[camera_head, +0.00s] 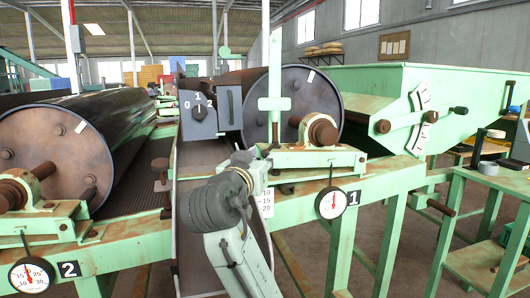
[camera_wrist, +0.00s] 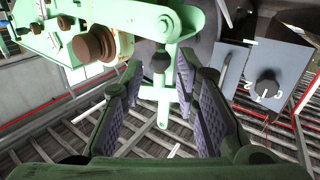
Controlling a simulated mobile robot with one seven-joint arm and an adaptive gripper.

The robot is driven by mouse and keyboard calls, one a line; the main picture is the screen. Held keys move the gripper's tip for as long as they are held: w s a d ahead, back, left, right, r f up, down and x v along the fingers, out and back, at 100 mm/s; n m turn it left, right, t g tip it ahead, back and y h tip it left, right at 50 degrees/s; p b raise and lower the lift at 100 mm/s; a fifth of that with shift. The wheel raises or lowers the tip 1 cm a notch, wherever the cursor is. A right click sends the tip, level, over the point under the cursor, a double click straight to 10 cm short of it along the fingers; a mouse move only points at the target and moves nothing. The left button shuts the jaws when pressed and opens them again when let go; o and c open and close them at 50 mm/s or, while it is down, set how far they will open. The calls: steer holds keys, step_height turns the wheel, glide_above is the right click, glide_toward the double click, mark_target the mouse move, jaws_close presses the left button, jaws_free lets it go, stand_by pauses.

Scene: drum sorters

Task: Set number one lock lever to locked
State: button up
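The number one drum (camera_head: 300,104) stands behind the green frame with the "1" tag (camera_head: 353,198). A pale green upright with a crossbar (camera_head: 275,104) stands in front of it. In the wrist view this upright (camera_wrist: 163,110) lies beyond and between my fingers. A dark ball knob (camera_wrist: 160,61) shows by its base, under a pale green arm (camera_wrist: 165,20); it may be the lock lever's, but I cannot tell its setting. My gripper (camera_wrist: 160,78) is open, with nothing visibly held. In the head view my wrist hides much of it.
A grey control box (camera_head: 200,108) with a 0-1-2 dial stands left of the drum, close to my gripper in the wrist view (camera_wrist: 265,88). A rusty bearing (camera_head: 320,131) and a dial gauge (camera_head: 331,203) are to the right. Drum two (camera_head: 55,145) is at left.

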mark_target(264, 155)
steer(key=shift+p+x, duration=0.35)
steer(key=shift+x, duration=1.95)
steer(key=shift+c, duration=0.2)
jaws_close()
